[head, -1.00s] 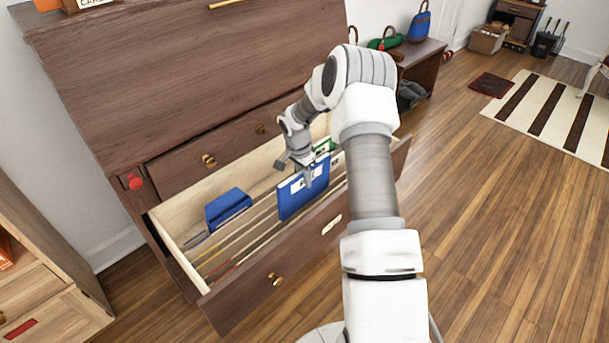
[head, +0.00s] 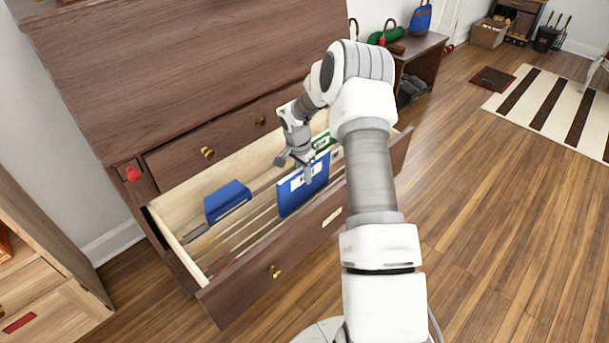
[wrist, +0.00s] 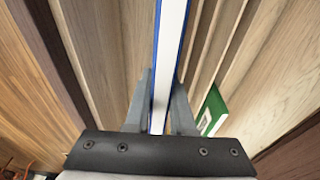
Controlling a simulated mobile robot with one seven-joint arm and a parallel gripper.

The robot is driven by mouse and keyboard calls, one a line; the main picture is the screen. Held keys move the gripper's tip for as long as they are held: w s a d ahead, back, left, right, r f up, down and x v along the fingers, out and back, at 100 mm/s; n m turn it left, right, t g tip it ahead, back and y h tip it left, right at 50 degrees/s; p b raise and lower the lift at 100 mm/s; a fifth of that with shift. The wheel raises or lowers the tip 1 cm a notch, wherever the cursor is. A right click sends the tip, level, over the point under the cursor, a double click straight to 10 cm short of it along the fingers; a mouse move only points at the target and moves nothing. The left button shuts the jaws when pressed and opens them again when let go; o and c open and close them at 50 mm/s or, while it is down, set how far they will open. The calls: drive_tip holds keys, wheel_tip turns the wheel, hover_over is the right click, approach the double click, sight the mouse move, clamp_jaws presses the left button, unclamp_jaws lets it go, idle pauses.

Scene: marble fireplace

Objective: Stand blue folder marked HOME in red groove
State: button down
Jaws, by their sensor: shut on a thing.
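A blue folder (head: 291,195) with white labels stands roughly upright in the right half of the open drawer. Its label is too small to read. My gripper (head: 308,177) is shut on its top edge. In the wrist view, the folder's pale edge with blue sides (wrist: 170,60) runs between the two fingers of my gripper (wrist: 161,90). A red strip (head: 220,266) marks a groove near the drawer's front left. The folder's lower edge is low in the drawer; I cannot tell whether it touches the floor or sits in a groove.
Another blue folder (head: 228,201) leans at the drawer's left. A green folder (head: 322,142) stands behind my gripper and also shows in the wrist view (wrist: 211,112). Pale dividers cross the drawer (head: 243,292). Its front left part is free of folders.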

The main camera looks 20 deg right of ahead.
sight(304, 191)
drive_tip(key=shift+f, duration=0.25)
drive_tip(key=shift+f+b, duration=0.75)
drive_tip(key=shift+b, duration=0.05)
drive_tip(key=shift+f, duration=0.2)
drive_tip(key=shift+f+b, duration=0.75)
drive_tip(key=shift+f, duration=0.45)
drive_tip(key=shift+f, duration=1.4)
drive_tip(key=c, duration=0.7)
unclamp_jaws()
